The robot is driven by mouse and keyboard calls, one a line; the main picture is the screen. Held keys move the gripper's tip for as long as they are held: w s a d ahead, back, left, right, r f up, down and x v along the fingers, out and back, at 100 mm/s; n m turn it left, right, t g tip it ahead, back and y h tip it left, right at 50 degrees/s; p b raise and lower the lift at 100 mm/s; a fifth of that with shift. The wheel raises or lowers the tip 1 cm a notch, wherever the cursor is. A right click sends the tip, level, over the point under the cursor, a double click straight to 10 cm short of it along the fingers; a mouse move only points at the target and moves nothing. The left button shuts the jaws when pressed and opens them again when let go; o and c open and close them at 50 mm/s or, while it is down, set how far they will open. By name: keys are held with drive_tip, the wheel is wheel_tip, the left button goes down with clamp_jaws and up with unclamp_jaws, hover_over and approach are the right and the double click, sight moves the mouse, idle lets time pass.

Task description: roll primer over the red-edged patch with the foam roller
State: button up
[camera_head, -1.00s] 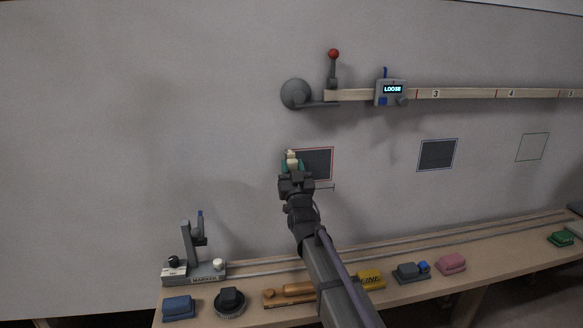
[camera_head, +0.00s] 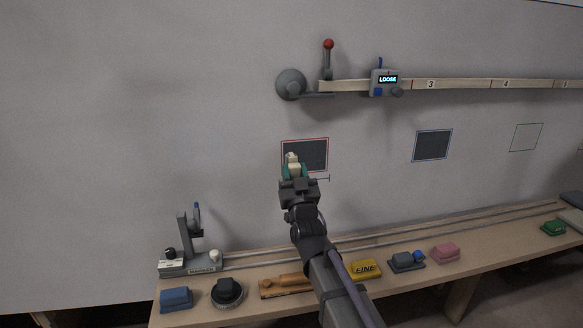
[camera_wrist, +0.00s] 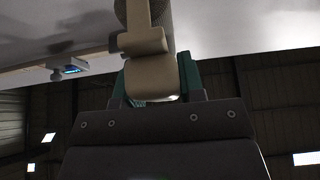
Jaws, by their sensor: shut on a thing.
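The red-edged patch (camera_head: 315,150) is a dark grey rectangle on the pale hull wall. In the head view my gripper (camera_head: 293,172), with teal fingers, overlaps the patch's lower left part. It is shut on a beige tool, which I take for the foam roller (camera_head: 293,158). In the wrist view the roller's beige body (camera_wrist: 151,78) sits between the teal fingers (camera_wrist: 160,85), with a darker speckled part above it. Whether the roller touches the wall cannot be told.
A numbered rail (camera_head: 455,85) with a box reading LOOSE (camera_head: 386,82) runs above. A blue-edged patch (camera_head: 432,146) and a green-edged outline (camera_head: 526,138) lie to the right. The bench (camera_head: 420,283) below holds a marker stand (camera_head: 190,262), a yellow block (camera_head: 366,269) and several other tools.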

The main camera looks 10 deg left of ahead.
drive_tip(key=s, duration=0.2)
drive_tip(key=s+d, duration=0.1)
drive_tip(key=s, duration=0.1)
drive_tip(key=shift+d, duration=0.15)
drive_tip(key=shift+w+r, duration=0.1)
